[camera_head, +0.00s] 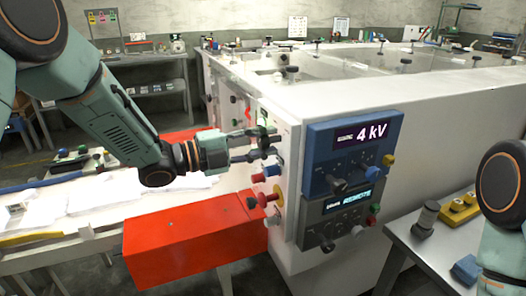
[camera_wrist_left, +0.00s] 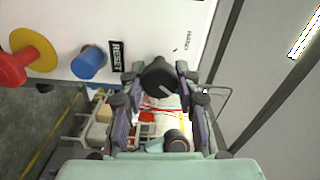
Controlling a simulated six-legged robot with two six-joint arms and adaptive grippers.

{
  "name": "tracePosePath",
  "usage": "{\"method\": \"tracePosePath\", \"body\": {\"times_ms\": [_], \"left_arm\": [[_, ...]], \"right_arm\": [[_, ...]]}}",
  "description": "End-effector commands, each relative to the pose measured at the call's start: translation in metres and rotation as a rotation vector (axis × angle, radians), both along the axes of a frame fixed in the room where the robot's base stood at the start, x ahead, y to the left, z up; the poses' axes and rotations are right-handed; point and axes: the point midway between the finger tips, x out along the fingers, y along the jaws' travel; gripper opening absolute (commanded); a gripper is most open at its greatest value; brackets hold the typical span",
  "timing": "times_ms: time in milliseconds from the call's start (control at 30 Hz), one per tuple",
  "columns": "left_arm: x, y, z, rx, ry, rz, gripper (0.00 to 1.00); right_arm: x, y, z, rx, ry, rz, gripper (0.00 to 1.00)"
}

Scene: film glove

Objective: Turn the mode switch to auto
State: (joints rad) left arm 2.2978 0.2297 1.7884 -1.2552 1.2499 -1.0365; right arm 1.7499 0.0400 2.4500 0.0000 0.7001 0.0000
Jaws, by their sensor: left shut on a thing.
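The mode switch is a black round knob (camera_wrist_left: 158,74) with a pale pointer line, on the white panel (camera_wrist_left: 130,22). My left gripper (camera_wrist_left: 159,82) has its fingers on both sides of the knob and is shut on it. The pointer line slants down and to the right in the left wrist view. A HAND label (camera_wrist_left: 189,40) is by the knob; I cannot read an auto label. In the head view my left gripper (camera_head: 264,146) reaches the panel from the left and hides most of the knob. My right gripper is out of view.
A blue button (camera_wrist_left: 88,63) with a RESET label and a red emergency knob on a yellow disc (camera_wrist_left: 32,52) are beside the switch. A red box (camera_head: 190,240) juts out below. Control units reading 4 kV (camera_head: 352,145) and REMOTE (camera_head: 345,205) are on the right.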

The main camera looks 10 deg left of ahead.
Motion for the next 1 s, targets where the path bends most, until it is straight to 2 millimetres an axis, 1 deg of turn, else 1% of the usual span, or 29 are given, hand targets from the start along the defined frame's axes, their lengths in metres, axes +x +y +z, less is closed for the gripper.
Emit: {"method": "tracePosePath", "body": {"times_ms": [33,300,867,900,1000], "left_arm": [[0.0,0.0,-0.002,0.014,-0.022,-0.001,0.01],[0.0,0.0,-0.001,0.065,-0.096,-0.001,0.01],[-0.001,0.0,-0.001,0.079,-0.113,-0.001,0.01],[-0.001,0.0,-0.001,0.079,-0.113,-0.001,0.36],[-0.001,0.0,-0.001,0.079,-0.113,-0.001,0.44]], "right_arm": [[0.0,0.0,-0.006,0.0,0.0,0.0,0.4],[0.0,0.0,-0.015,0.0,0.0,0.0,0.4],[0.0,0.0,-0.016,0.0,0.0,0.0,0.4],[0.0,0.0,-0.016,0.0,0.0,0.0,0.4],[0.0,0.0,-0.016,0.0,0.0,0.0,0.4]]}}
